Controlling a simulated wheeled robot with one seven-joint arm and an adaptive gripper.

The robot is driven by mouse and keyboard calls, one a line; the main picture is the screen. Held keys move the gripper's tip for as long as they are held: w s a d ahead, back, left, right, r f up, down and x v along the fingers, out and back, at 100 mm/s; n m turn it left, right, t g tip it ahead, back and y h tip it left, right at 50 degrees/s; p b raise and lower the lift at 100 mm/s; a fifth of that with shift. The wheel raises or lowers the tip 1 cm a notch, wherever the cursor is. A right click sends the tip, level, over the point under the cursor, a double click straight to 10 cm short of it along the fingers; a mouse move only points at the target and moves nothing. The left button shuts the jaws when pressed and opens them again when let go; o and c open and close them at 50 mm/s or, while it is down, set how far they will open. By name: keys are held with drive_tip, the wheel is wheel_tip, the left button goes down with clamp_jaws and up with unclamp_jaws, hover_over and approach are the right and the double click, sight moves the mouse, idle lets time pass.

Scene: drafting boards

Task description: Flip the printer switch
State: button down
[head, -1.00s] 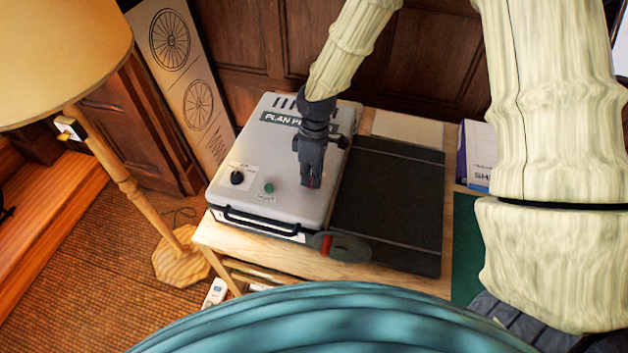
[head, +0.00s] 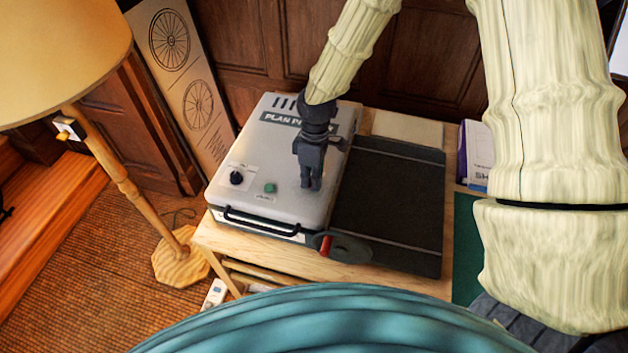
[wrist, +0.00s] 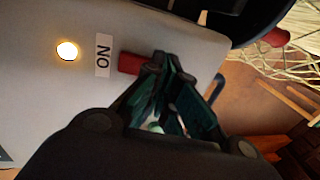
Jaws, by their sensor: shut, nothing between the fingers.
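The printer (head: 235,205) is a pale grey box labelled "PLAN P...", the rest of the label covered by my arm. In the wrist view its grey top (wrist: 40,110) carries a lit yellow-white lamp (wrist: 67,50), an "ON" label (wrist: 104,55) and a red switch (wrist: 130,63). My gripper (head: 311,187) is shut and empty, pointing down at the right front of the printer top. In the wrist view the fingertips (wrist: 160,60) are right beside the red switch and cover part of it; contact cannot be told. In the head view the switch is hidden by the gripper.
A black knob (head: 236,178) and a green button (head: 270,187) are on the printer's left front. A dark board (head: 390,200) lies to its right. A dark round item with a red part (head: 326,246) is at the table's front edge. A floor lamp (head: 120,180) stands left.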

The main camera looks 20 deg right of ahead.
drive_tip(key=shift+f, duration=0.15)
drive_tip(key=shift+r+p, duration=2.7)
drive_tip(key=shift+r, duration=0.8)
drive_tip(key=shift+s, duration=0.1)
